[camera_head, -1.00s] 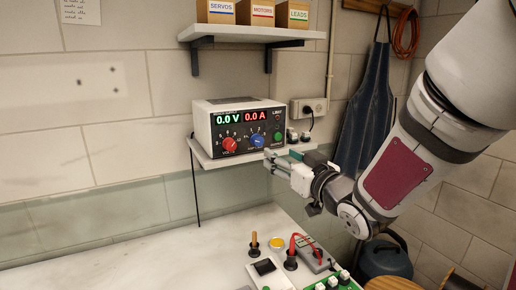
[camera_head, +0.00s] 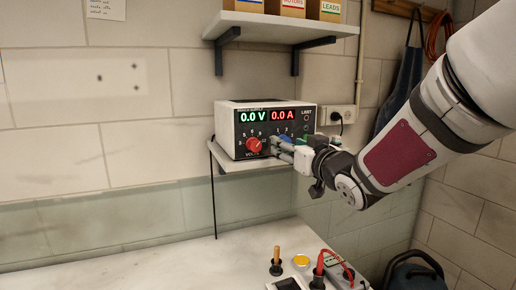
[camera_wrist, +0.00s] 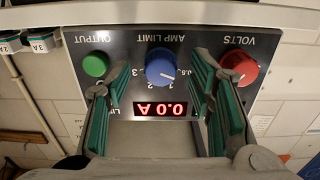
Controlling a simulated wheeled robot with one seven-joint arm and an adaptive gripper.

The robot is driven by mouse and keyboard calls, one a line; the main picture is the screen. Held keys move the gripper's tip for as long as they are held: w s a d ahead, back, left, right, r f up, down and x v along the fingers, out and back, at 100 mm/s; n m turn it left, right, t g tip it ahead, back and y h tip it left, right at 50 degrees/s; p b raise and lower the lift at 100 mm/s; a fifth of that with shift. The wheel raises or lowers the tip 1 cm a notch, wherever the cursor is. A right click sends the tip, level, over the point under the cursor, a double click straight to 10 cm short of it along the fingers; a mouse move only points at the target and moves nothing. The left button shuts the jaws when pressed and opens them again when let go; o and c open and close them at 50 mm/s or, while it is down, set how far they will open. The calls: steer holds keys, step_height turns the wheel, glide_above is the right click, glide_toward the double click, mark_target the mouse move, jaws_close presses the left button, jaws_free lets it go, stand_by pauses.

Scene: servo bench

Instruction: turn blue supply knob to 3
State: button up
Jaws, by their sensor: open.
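The blue knob (camera_wrist: 160,65), under the upside-down label AMP LIMIT, is in the upper middle of the wrist view. Its pale pointer mark seems to lie toward the 0.5 side of the scale, away from the 3. In the head view the blue knob (camera_head: 286,138) is mostly hidden behind my gripper (camera_head: 283,148). My gripper (camera_wrist: 160,73) is open in the wrist view, with one green-padded finger on each side of the knob. I see gaps between fingers and knob; contact does not show. The bench supply (camera_head: 229,131) reads 0.0 V and 0.0 A.
A red VOLTS knob (camera_wrist: 239,68) sits close beside one finger, and a green button (camera_wrist: 96,64) is near the other. The supply stands on a small wall shelf (camera_head: 232,167). A higher shelf (camera_head: 270,27) with boxes hangs above. The white bench lies below.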

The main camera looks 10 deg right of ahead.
steer(key=shift+w+a, duration=0.15)
steer(key=shift+w, duration=0.5)
jaws_close()
